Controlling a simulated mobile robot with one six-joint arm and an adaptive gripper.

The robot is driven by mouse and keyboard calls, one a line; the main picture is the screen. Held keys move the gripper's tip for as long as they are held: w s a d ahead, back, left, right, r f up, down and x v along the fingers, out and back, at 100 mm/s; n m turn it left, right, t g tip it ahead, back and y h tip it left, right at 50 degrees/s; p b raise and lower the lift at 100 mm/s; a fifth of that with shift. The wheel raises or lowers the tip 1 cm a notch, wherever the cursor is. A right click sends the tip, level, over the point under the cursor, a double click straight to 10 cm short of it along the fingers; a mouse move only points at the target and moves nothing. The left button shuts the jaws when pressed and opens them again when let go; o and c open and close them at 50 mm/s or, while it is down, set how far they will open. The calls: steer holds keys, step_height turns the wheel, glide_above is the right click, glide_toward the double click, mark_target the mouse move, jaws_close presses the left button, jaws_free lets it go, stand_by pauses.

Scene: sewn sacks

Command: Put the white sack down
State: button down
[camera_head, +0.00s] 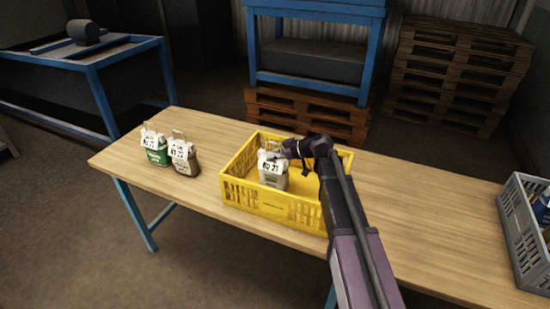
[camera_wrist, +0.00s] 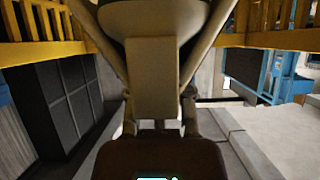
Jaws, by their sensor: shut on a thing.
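The white sack (camera_head: 273,172) hangs or stands upright inside the yellow crate (camera_head: 262,206), toward its left side. It has a pale body, a printed label and a top handle. My gripper (camera_head: 285,149) is shut on the top of the sack, reaching in from the right. I cannot tell whether the sack's base touches the crate floor. In the wrist view, a pale shape fills the top middle, and the yellow crate's walls (camera_wrist: 275,40) show on both sides.
A green-and-white sack (camera_head: 154,147) and a brown-and-white sack (camera_head: 183,157) stand on the wooden table (camera_head: 420,225) left of the crate. A grey crate (camera_head: 522,235) with blue items sits at the right end. The table between the crates is clear.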

steer(key=shift+f, duration=0.15)
steer(key=c, duration=0.5)
jaws_free()
steer(key=shift+r, duration=0.2)
steer(key=shift+s+d+r, duration=0.1)
steer(key=shift+d+r, duration=0.05)
steer(key=shift+p+v, duration=2.9)
steer(key=shift+v, duration=2.9)
